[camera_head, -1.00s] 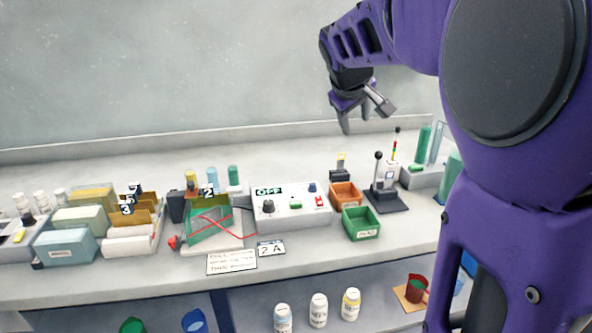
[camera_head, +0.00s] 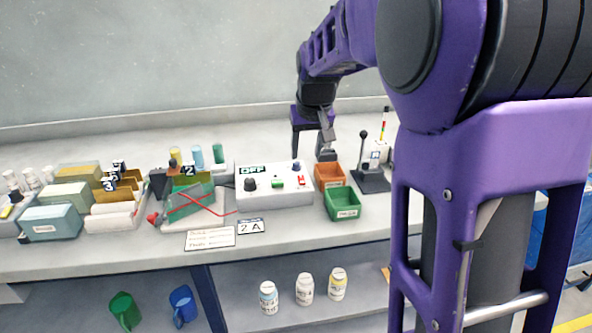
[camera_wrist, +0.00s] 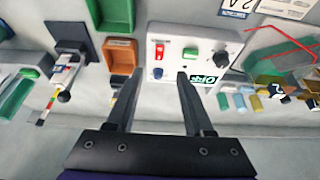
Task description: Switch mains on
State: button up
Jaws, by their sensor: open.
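My gripper (camera_head: 312,157) is open and empty, above the bench at the box's back right corner. In the wrist view the red switch (camera_wrist: 160,51) lies ahead, between the lines of my gripper's fingers (camera_wrist: 158,78). The blue knob (camera_wrist: 158,73) shows between the fingertips. I cannot tell whether a finger touches the box.
An orange bin (camera_head: 329,176) and a green bin (camera_head: 342,204) stand right of the box. A black-based lever stand (camera_head: 370,180) is further right. A tray with red wires (camera_head: 190,204) is left. Bottles (camera_head: 304,289) stand on the lower shelf.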

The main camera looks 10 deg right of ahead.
aim_at(302, 180)
jog(key=b+x, duration=0.1)
jog(key=x, duration=1)
grip_shut()
jog(key=shift+r, duration=0.1)
